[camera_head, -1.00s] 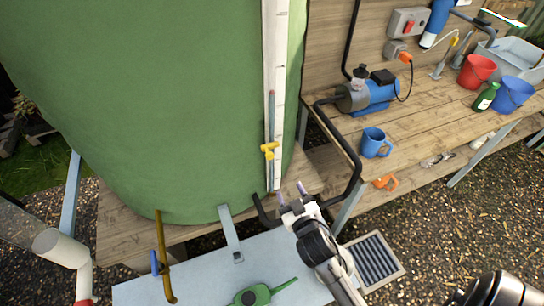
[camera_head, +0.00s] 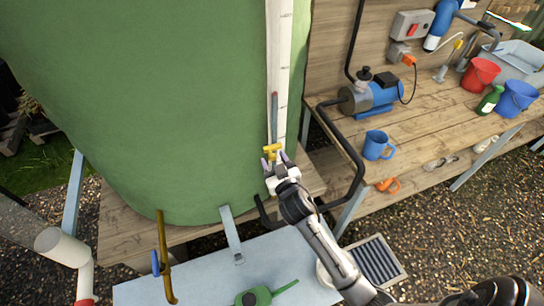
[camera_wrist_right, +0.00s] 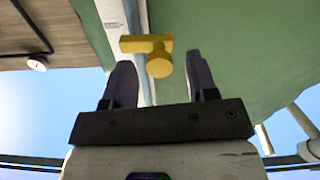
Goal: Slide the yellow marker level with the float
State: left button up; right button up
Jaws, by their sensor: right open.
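The yellow marker (camera_head: 272,152) sits on the white scale board (camera_head: 279,60) on the green tank's side. In the right wrist view the marker (camera_wrist_right: 157,56) shows a flat bar with a round knob facing me. A thin tube on the board holds a dull red piece (camera_head: 274,97), possibly the float, higher than the marker. My right gripper (camera_head: 276,160) is open just below the marker. In the right wrist view its fingers (camera_wrist_right: 160,85) stand on either side of the knob's line, with the knob just beyond the tips. My left gripper is not in view.
The green tank (camera_head: 150,90) fills the left. A black hose (camera_head: 350,150) runs right of the gripper to a blue pump (camera_head: 372,97) on the wooden bench. A blue mug (camera_head: 376,145) stands on the bench.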

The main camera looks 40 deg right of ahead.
jog(key=shift+x, duration=1)
grip_shut()
